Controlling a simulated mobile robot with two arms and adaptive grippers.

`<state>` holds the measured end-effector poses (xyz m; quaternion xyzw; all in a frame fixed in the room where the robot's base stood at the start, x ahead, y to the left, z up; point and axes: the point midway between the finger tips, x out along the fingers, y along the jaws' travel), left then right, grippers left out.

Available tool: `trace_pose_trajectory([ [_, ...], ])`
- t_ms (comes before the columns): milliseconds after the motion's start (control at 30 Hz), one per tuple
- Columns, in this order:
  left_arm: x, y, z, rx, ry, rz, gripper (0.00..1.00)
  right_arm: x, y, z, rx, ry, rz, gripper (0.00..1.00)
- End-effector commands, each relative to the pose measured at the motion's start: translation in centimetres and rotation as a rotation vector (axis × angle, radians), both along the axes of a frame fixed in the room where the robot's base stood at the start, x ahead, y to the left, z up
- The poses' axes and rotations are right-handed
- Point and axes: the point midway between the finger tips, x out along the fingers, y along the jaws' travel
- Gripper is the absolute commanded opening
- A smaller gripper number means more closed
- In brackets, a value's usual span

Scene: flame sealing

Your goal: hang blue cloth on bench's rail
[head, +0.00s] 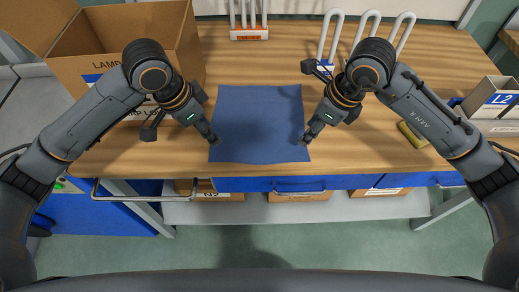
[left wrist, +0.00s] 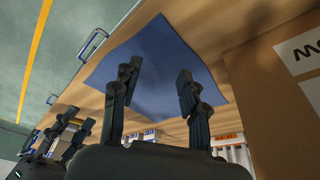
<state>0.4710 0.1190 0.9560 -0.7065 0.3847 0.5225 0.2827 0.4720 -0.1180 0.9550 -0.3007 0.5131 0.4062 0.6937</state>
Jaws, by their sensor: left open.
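The blue cloth (head: 258,115) lies spread flat on the wooden bench top (head: 390,150), its near edge close to the bench's front edge. It also shows beyond my fingers in the left wrist view (left wrist: 160,50). The bench's metal rail (head: 140,198) runs along the front at the left, below the top, and is bare. My left gripper (head: 212,138) is open at the cloth's left edge, with nothing between its fingers in the left wrist view (left wrist: 157,85). My right gripper (head: 306,139) is at the cloth's right edge; its jaw opening is unclear. Contact with the cloth cannot be told.
A large open cardboard box (head: 110,45) stands at the back left. White looped tubes (head: 370,30) stand behind the cloth. A box marked L2 (head: 490,98) and a yellow item (head: 413,134) are at the right. Blue drawers (head: 300,185) and a lower shelf are below the top.

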Motion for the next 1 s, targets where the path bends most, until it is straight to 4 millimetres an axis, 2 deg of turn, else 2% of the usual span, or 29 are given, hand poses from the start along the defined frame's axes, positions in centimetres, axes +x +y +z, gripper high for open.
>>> trace_pose_trajectory([
  [200,-0.1,0.0,-3.5,0.0,0.005,0.002,0.43,-0.2,0.0,-3.5,0.001,0.005,0.001,0.43],
  [400,-0.1,0.0,-6.1,0.001,0.002,0.002,0.43,-0.1,0.1,-6.1,0.003,0.004,0.001,0.43],
  [567,-0.1,0.0,-7.0,0.0,0.002,0.001,0.43,-0.1,0.1,-7.0,0.001,0.002,0.002,0.43],
  [1000,0.0,0.0,-7.7,0.0,0.0,0.0,0.43,-0.1,0.1,-7.7,0.003,0.001,0.002,0.43],
])
